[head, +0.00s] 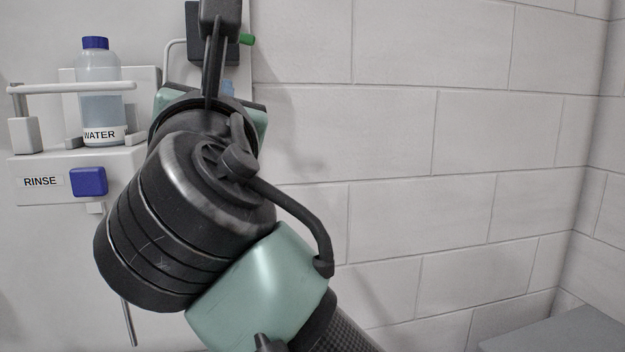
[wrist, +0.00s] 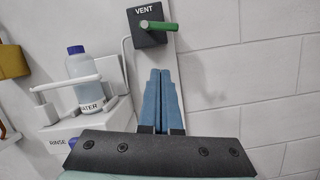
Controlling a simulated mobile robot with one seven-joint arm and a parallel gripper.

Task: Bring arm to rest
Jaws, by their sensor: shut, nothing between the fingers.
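My arm fills the middle of the head view, raised in front of the wall fixture. My gripper (wrist: 160,73) shows in the wrist view as two blue fingers pressed together, with nothing between them. They point up toward the black VENT box (wrist: 146,32) with its green handle (wrist: 157,25). The fingertips appear just below the box in the picture; the gap in depth is hard to tell. In the head view my arm hides most of the gripper.
A WATER bottle (head: 98,100) with a blue cap stands behind a white rail on the shelf (head: 140,160), above a RINSE label and blue button (head: 89,181). Bare block wall (head: 430,130) lies right. A grey surface (head: 560,335) is at lower right. A yellow object (wrist: 12,60) is at far left.

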